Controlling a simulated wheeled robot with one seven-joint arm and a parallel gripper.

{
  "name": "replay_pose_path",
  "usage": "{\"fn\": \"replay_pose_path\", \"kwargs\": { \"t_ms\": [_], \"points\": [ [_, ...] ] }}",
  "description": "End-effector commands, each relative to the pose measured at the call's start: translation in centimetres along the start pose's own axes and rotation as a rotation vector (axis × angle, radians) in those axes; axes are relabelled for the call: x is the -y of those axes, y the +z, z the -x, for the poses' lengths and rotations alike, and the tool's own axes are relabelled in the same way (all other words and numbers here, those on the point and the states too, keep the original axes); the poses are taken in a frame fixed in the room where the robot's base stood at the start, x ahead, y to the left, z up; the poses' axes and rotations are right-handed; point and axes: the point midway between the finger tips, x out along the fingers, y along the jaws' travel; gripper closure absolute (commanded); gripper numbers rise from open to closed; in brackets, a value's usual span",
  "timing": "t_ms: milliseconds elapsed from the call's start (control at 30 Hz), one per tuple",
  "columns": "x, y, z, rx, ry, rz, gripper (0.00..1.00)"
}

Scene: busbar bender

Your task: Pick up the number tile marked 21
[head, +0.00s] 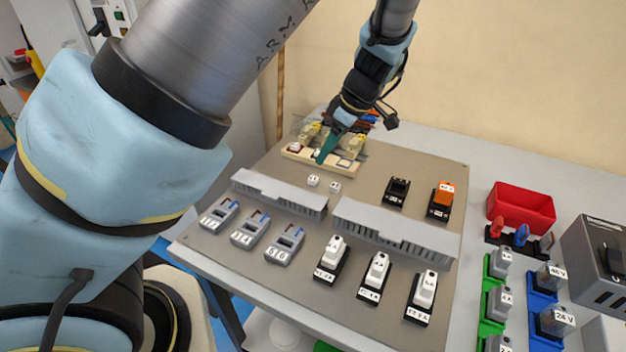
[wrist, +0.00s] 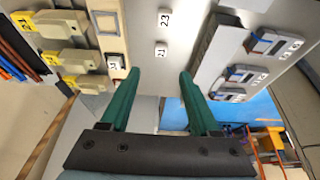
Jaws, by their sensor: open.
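The white number tile marked 21 (wrist: 161,50) lies on the grey board in the wrist view, just beyond the gap between my fingertips. It appears to be the left of two small white tiles in the head view (head: 313,180), where its marking is too small to read surely. The tile marked 23 (wrist: 164,17) lies beside it, farther from my fingers, and is the right tile in the head view (head: 335,187). My gripper (wrist: 159,74) has two green fingers, open and empty. In the head view my gripper (head: 322,158) hangs over the pale tray, behind the tiles.
A pale wooden tray (wrist: 112,20) with a white tile in it runs left of the fingers. Yellow-labelled terminals (wrist: 68,60) stand beyond it. A slotted grey duct (wrist: 206,55) runs on the right. Bare board surrounds the two loose tiles.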

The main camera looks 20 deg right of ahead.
Motion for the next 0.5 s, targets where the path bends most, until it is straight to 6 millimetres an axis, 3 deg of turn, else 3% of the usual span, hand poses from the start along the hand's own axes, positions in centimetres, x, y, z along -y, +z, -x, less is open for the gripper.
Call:
{"fn": "replay_pose_path", "kwargs": {
  "t_ms": [200, 500],
  "points": [
    [0.1, -0.1, -3.3, 0.000, -0.005, -0.001, 0.38],
    [0.3, -0.2, -5.8, 0.000, -0.006, -0.001, 0.38]
  ]
}}
